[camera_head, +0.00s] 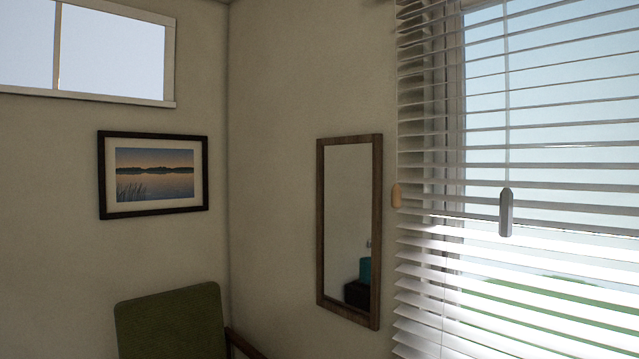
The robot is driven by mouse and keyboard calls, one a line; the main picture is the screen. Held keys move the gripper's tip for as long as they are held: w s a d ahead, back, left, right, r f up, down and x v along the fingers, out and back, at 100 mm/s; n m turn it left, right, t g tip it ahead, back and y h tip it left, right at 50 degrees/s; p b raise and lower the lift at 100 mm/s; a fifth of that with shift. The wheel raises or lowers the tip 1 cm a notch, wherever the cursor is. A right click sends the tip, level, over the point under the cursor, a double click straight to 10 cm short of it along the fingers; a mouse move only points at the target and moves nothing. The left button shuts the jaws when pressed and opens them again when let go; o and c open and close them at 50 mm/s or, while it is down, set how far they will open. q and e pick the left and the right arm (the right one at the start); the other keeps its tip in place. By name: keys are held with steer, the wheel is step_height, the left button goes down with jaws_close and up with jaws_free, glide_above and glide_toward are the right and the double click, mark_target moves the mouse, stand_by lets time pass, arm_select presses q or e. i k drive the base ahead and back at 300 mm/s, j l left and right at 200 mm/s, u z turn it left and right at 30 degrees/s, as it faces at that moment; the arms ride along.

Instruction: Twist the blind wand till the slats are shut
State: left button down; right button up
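The window blind (425,290) hangs at the right side of the head view. Its white slats are tilted open, with sky and green ground showing through the gaps. A thin rod hangs in front of the slats and ends in a grey grip (505,212), which looks like the blind wand. A small tan wooden piece (396,195) hangs at the blind's left edge, probably a cord pull. Neither of my grippers is in view, and nothing touches the wand.
A wood-framed mirror (322,230) hangs on the wall left of the blind. A green chair (170,322) stands at the lower left. A framed lake picture (103,180) and a high window (112,50) are on the left wall.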

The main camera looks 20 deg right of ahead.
mark_target(506, 197)
steer(key=k+j+z, duration=0.1)
steer(key=k+j, duration=0.3)
steer(key=k, duration=0.15)
steer(key=z, duration=2.15)
steer(key=u, duration=1.25)
